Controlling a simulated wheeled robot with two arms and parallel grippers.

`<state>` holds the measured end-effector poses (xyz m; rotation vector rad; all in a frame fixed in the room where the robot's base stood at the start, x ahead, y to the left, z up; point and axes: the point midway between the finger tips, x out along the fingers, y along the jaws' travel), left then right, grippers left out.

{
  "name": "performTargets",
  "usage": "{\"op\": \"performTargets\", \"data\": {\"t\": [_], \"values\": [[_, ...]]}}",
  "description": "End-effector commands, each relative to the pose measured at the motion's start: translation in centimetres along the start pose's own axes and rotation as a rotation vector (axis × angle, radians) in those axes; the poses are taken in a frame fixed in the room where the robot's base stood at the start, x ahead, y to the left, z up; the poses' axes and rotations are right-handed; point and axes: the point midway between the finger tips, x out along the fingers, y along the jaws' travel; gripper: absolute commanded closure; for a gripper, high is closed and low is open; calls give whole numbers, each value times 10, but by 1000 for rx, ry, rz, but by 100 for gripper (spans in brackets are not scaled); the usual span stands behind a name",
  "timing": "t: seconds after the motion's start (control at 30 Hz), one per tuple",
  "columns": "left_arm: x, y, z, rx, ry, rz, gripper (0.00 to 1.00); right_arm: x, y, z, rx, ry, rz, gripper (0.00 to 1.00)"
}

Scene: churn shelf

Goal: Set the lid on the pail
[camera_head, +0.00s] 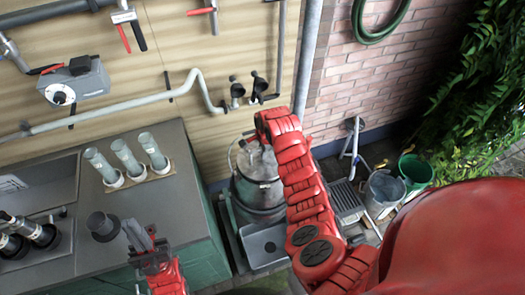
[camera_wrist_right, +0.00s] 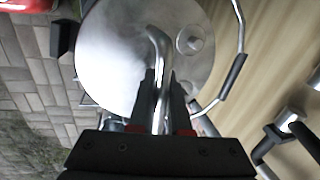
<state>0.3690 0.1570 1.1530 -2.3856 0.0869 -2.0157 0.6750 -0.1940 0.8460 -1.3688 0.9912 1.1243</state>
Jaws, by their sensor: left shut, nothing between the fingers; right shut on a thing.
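The metal pail (camera_head: 257,205) stands low against the wall, partly covered by my right arm. A round, shiny lid (camera_wrist_right: 105,60) with a bent metal handle (camera_wrist_right: 158,50) fills much of the right wrist view. My right gripper (camera_wrist_right: 161,88) is shut on this handle. In the head view the lid (camera_head: 256,163) is over the pail's top; I cannot tell whether it rests on the rim. A wire bail with a black grip (camera_wrist_right: 235,70) shows beside the lid. My left gripper (camera_head: 142,240) is shut and empty over the counter's front.
The counter (camera_head: 180,205) at left carries several pale cylinders (camera_head: 128,158) and a dark cup-like piece (camera_head: 101,226). A grey sink-like basin (camera_head: 265,245) is in front of the pail. A grey bucket (camera_head: 383,188) and a green bucket (camera_head: 414,170) stand at right. Pipes (camera_head: 150,98) run along the wall.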

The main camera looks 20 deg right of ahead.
Motion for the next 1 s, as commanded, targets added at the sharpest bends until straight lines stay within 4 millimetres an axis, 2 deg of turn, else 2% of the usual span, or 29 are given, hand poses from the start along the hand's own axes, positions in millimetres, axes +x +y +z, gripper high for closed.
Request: {"op": "performTargets", "data": {"t": [1.0], "values": [[9,0,-2,0,0,0,100,-3,-1,1,0,0,-3,100]]}}
